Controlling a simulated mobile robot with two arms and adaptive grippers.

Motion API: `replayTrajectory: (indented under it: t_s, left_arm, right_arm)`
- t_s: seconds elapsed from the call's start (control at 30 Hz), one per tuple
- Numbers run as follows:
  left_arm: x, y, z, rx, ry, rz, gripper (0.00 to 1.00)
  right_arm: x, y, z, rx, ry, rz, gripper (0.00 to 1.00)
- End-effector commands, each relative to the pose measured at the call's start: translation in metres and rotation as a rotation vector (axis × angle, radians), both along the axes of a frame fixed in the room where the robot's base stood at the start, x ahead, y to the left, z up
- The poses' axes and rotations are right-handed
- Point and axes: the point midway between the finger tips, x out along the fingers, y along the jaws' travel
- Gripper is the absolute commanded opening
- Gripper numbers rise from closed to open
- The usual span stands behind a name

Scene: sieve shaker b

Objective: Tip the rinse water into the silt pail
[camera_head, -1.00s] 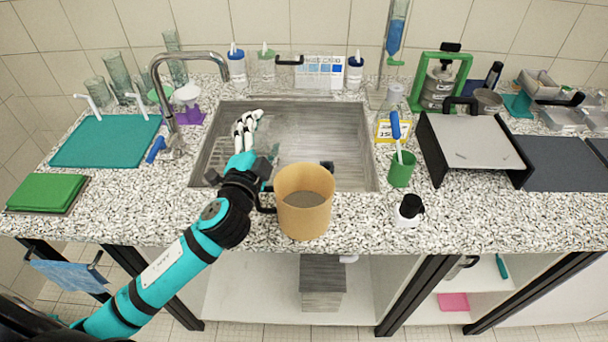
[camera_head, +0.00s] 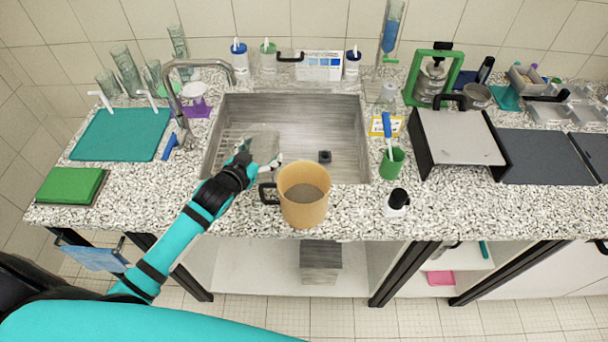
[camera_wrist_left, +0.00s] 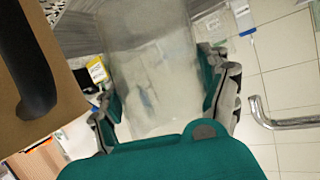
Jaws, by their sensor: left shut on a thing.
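The silt pail (camera_head: 303,212) is a tan pail with a dark handle on its left and grey matter inside. It stands on the counter at the sink's front edge and shows at the left of the left wrist view (camera_wrist_left: 62,75). My left gripper (camera_head: 257,165) is shut on a clear, cloudy vessel (camera_head: 262,143), over the front left of the sink, just behind and left of the pail. In the left wrist view, the vessel (camera_wrist_left: 150,75) sits between both fingers. I cannot make out the water level. My right gripper is out of view.
The steel sink (camera_head: 325,120) lies behind the pail, with a tap (camera_head: 190,66) at its left. A green cup with a brush (camera_head: 392,165) and a small white bottle with a black cap (camera_head: 397,203) stand right of the pail. Counter between them is clear.

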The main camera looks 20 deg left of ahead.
Motion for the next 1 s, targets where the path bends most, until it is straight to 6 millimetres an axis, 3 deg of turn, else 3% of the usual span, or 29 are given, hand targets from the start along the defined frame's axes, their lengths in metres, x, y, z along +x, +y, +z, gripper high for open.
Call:
replayTrajectory:
  t_s: [0.27,0.63,0.8,1.0]
  left_arm:
    - [0.002,0.004,-0.013,-0.106,0.040,-0.001,0.39]
    - [0.002,0.004,0.032,-0.116,0.043,-0.002,0.39]
    - [0.002,0.005,0.044,-0.115,0.042,-0.001,0.39]
    - [0.002,0.005,0.044,-0.115,0.044,-0.001,0.39]
  right_arm:
    - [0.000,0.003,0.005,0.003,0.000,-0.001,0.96]
    - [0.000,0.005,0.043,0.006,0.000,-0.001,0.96]
    - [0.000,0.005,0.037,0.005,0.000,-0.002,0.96]
    - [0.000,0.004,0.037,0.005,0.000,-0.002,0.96]
